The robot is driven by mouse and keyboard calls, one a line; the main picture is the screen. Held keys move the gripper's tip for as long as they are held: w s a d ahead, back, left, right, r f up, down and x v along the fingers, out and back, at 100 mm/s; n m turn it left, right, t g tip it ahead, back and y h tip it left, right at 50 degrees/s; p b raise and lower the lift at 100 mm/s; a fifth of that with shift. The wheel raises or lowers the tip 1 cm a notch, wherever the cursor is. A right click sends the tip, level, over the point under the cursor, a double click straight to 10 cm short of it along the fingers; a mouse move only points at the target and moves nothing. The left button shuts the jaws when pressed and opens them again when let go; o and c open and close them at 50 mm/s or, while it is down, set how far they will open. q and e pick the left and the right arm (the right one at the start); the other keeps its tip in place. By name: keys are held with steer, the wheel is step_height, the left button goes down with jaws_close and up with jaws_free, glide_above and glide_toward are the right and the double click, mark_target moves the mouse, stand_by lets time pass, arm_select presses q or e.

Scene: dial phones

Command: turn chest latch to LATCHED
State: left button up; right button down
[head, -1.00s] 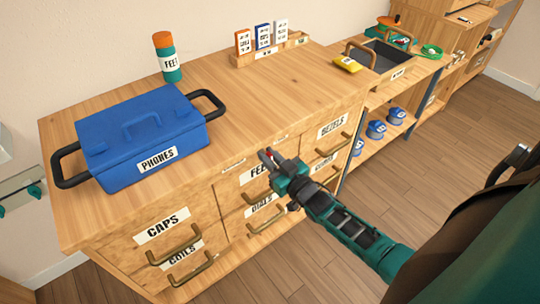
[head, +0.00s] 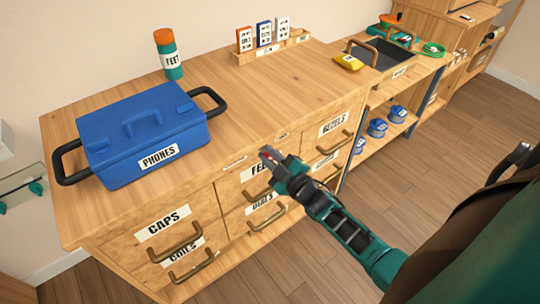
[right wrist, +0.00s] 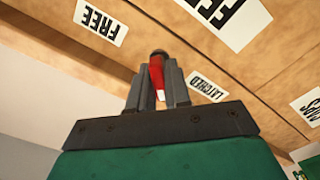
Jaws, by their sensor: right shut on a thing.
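The chest is a wooden drawer unit (head: 105,232). Its latch (right wrist: 156,75), a small red lever with a white tip and a dark end, shows in the right wrist view. My right gripper (right wrist: 158,85) is shut on this lever at the chest's front, its fingers on both sides. The FREE label (right wrist: 101,20) is at upper left and the LATCHED label (right wrist: 207,86) at lower right of the lever; which one it points to I cannot tell. In the head view the right gripper (head: 268,154) is just below the top's front edge and hides most of the latch. My left gripper is not in view.
A blue PHONES box (head: 142,135) with black handles stands on the chest top, with a FEET bottle (head: 168,55) behind it. A card rack (head: 270,48) is at the back. Drawer handles (head: 175,243) stick out below. The middle of the top is clear.

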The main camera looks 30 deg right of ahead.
stand_by(0.5)
steer(key=c, duration=1.4)
jaws_free()
steer(key=shift+c, duration=0.2)
steer(key=shift+s, duration=0.15)
steer(key=s+d+p, duration=0.1)
steer(key=s, duration=1.1)
steer(key=shift+s, duration=0.3)
